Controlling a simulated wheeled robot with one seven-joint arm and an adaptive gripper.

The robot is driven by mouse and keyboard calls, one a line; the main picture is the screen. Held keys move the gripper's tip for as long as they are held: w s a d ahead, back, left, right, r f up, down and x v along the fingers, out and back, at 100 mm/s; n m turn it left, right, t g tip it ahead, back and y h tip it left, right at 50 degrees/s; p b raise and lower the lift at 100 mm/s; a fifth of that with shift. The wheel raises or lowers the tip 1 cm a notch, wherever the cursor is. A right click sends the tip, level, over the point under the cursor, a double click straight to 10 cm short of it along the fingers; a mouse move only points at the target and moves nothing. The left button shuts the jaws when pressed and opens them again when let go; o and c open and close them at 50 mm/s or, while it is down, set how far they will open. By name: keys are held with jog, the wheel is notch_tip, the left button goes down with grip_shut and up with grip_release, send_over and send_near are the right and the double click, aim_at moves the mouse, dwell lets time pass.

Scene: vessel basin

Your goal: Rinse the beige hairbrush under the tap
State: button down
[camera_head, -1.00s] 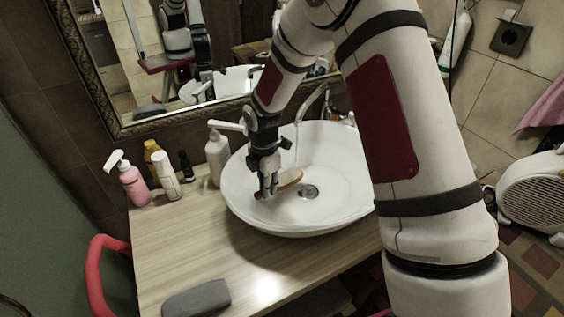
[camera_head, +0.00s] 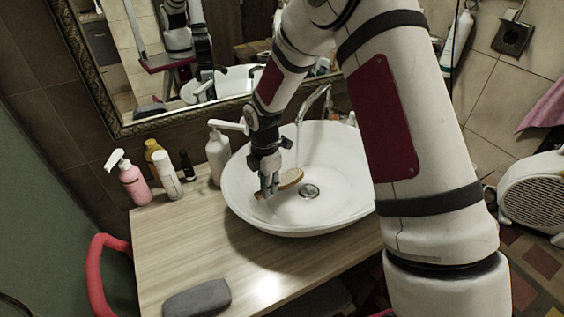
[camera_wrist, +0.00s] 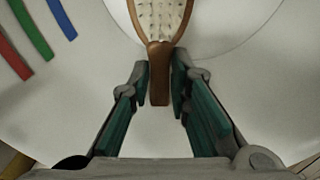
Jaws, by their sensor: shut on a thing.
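The beige hairbrush (camera_head: 290,179) is held inside the white basin (camera_head: 240,203), below the rim and left of the drain. In the wrist view the hairbrush (camera_wrist: 158,22) shows its pale bristle side, with its brown handle between the fingers. My gripper (camera_head: 268,189) is shut on the handle; its green-lined fingers show in the wrist view (camera_wrist: 160,85). The tap (camera_head: 318,98) stands behind the basin, and a thin stream of water falls from its spout. The brush head points toward the stream; whether water touches it I cannot tell.
A grey object (camera_head: 197,299) lies on the front of the wooden counter (camera_head: 180,245). A mirror hangs behind.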

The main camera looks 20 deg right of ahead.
jog(key=s+r+p, duration=0.1)
jog(key=s+r, duration=0.1)
jog(key=s+a+r+p, duration=0.1)
jog(key=s+r+p, duration=0.1)
jog(key=s, duration=0.1)
jog(key=shift+p, duration=0.3)
dwell(0.4)
dwell(0.5)
